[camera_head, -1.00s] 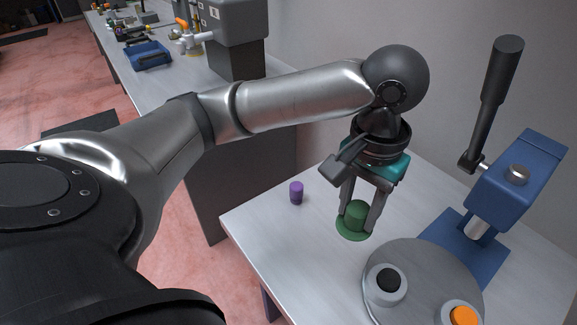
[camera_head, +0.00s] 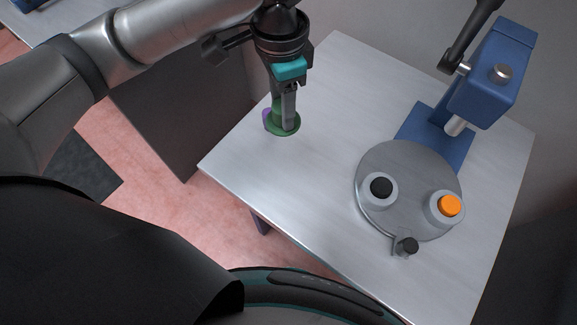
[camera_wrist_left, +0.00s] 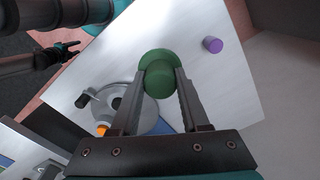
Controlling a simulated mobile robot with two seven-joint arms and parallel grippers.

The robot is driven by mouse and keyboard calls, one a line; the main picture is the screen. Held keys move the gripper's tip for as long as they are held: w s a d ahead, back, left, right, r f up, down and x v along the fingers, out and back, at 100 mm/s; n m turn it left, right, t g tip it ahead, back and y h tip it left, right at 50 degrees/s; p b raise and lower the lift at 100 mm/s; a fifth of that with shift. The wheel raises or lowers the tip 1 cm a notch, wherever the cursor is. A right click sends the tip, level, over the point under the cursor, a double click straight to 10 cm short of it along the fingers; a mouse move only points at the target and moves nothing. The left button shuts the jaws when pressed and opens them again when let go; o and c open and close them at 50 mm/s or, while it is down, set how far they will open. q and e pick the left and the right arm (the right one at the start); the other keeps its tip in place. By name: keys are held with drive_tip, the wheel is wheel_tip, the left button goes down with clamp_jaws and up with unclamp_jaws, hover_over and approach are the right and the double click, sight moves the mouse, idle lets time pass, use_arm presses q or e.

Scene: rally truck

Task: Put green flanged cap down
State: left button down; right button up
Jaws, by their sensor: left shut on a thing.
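My left gripper (camera_head: 285,125) is shut on the green flanged cap (camera_head: 279,129), which also shows between the fingers in the left wrist view (camera_wrist_left: 158,74). The cap has a wide round flange and a narrower cylinder. It is upright over the near-left part of the metal table (camera_head: 320,190). I cannot tell whether its flange touches the table. A dark shape at the upper left of the wrist view looks like my right gripper (camera_wrist_left: 66,50); its jaws are too small to read.
A purple cylinder (camera_head: 266,117) stands partly hidden behind the cap; the wrist view shows it apart from the cap (camera_wrist_left: 212,44).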

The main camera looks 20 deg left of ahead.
use_arm(q)
drive_tip(key=shift+d+m, duration=0.3)
drive_tip(key=shift+m, duration=0.3)
drive_tip(key=shift+d+f+m+p, duration=0.2)
drive_tip(key=shift+m+p, duration=0.1)
drive_tip(key=shift+m, duration=0.4)
wheel_tip(320, 180, down, 20)
drive_tip(key=b, duration=0.5)
drive_tip(key=shift+r, duration=0.1)
drive_tip(key=shift+c, duration=2)
unclamp_jaws()
